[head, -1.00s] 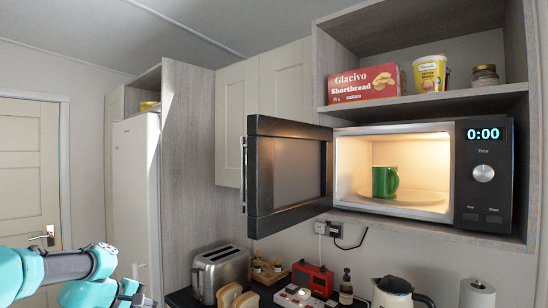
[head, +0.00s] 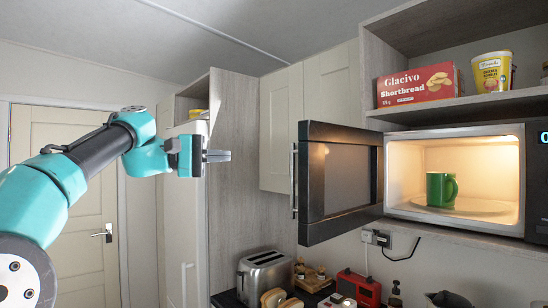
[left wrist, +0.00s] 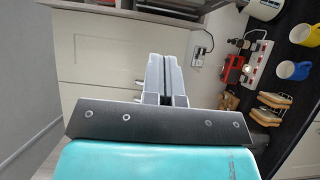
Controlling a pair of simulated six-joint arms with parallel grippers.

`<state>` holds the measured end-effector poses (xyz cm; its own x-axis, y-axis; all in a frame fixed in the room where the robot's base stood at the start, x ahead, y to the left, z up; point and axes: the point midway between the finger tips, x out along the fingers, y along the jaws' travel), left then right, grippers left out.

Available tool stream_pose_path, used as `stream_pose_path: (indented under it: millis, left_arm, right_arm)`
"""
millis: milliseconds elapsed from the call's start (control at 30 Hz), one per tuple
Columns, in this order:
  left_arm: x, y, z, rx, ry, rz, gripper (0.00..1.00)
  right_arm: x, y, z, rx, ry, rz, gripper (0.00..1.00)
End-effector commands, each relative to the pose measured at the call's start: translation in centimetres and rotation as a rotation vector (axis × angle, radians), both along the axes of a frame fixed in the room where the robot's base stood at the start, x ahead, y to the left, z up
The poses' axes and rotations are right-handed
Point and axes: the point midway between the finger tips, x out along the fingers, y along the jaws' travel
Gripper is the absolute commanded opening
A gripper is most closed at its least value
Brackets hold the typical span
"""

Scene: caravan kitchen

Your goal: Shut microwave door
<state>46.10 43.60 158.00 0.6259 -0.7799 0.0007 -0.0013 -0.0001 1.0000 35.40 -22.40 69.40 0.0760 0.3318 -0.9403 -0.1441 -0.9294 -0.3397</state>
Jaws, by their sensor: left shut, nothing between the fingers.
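The microwave (head: 400,215) sits in a wall shelf at the right of the head view, its lit inside showing. Its dark door (head: 345,185) stands wide open, swung out to the left, with a vertical bar handle (head: 294,180) on its free edge. A green mug (head: 440,189) stands on the glass plate inside. My left gripper (head: 226,156) is shut and empty, left of the door and apart from it, at about handle height in the picture. Its closed fingers also show in the left wrist view (left wrist: 165,75). My right gripper is in neither view.
A shortbread box (head: 416,84) and a yellow tub (head: 492,72) stand on the shelf above the microwave. Below are a toaster (head: 265,275), a red device (head: 358,288) and bread slices. A tall cabinet panel (head: 233,170) stands behind my left gripper.

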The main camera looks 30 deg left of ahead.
Motion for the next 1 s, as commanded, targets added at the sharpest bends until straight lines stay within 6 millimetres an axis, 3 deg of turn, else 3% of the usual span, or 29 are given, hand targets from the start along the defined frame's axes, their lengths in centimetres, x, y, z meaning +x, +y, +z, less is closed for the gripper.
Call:
stream_pose_path:
  millis: [367,867,1000]
  left_arm:
    - [1.7,-2.2,0.0,-0.001,0.001,-0.003,0.0]
    - [6.4,-8.1,-0.1,-0.001,0.001,-0.004,0.0]
    - [6.0,-9.9,0.0,0.0,0.0,-0.003,0.0]
  right_arm:
    - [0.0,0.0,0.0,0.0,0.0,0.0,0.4]
    - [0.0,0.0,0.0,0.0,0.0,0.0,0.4]
    - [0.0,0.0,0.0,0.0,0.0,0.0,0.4]
